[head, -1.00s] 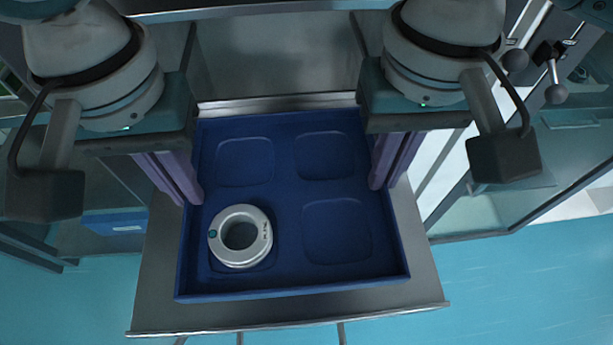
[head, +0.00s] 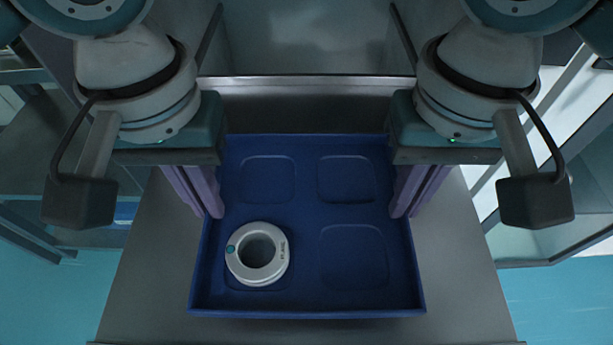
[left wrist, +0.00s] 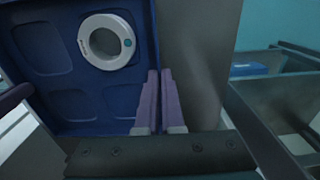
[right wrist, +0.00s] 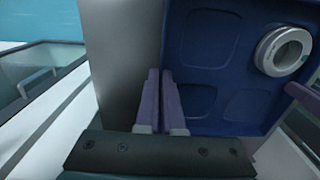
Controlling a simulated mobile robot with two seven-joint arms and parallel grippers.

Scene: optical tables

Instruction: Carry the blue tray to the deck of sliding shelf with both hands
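The blue tray (head: 307,215) has several shallow square recesses and lies over the grey metal deck (head: 455,290) in the head view. I cannot tell whether it touches the deck. My left gripper (head: 208,212) is at the tray's left side wall, and my right gripper (head: 402,212) is at its right side wall. In the left wrist view the purple fingers (left wrist: 158,100) close around the tray wall. In the right wrist view the fingers (right wrist: 160,102) likewise close around the opposite wall. The tray looks about level.
A white ring-shaped part (head: 275,268) with a teal dot sits in the tray's lower left recess. A metal lip (head: 305,88) runs across above the tray. Glass-sided frames stand at left and right. Bare deck shows on both sides of the tray.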

